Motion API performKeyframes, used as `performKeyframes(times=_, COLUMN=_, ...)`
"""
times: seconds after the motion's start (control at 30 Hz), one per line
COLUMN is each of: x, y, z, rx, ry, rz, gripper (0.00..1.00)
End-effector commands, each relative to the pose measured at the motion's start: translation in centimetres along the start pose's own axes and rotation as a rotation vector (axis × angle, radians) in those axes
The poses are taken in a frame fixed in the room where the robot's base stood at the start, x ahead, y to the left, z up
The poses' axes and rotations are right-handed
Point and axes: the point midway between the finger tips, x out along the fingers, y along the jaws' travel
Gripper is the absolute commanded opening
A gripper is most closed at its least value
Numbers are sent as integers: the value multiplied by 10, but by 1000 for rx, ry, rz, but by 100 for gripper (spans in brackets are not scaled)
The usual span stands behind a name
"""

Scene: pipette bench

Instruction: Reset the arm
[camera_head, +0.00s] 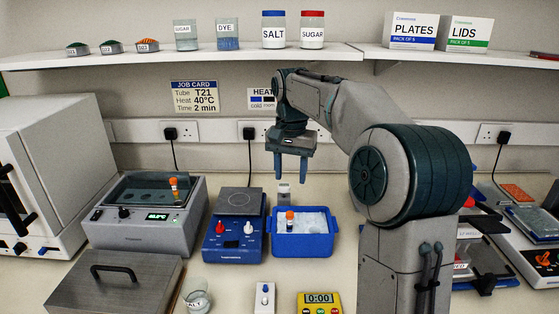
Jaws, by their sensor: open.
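My gripper (290,167) hangs from my bent arm, pointing down with its two blue fingers apart. It is open, and nothing shows between the fingers. It is in the air above the back of the bench, over the area of the blue ice tray (304,247). An orange-capped tube (290,218) stands in the ice of that tray, below the gripper and apart from it. My arm crosses the right half of the view and hides part of the bench and wall.
A water bath (150,236) holds another orange-capped tube (174,187). A blue hotplate (232,240) stands between bath and tray. A steel lid (115,284), a glass beaker (197,300) and a yellow timer (320,303) lie in front. A shelf (340,53) with jars and boxes runs above.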

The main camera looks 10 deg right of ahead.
Motion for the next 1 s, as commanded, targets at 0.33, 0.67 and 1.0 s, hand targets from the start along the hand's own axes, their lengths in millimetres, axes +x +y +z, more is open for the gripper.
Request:
performKeyframes(times=0.33, x=8, y=23, z=73, rx=-171, ry=86, rz=38, gripper=44)
performKeyframes(times=0.67, x=41, y=78, z=159, rx=-345, ry=175, rz=20, gripper=44)
performKeyframes(times=1.0, x=92, y=126, z=230, rx=-476, ry=242, rz=-51, gripper=44)
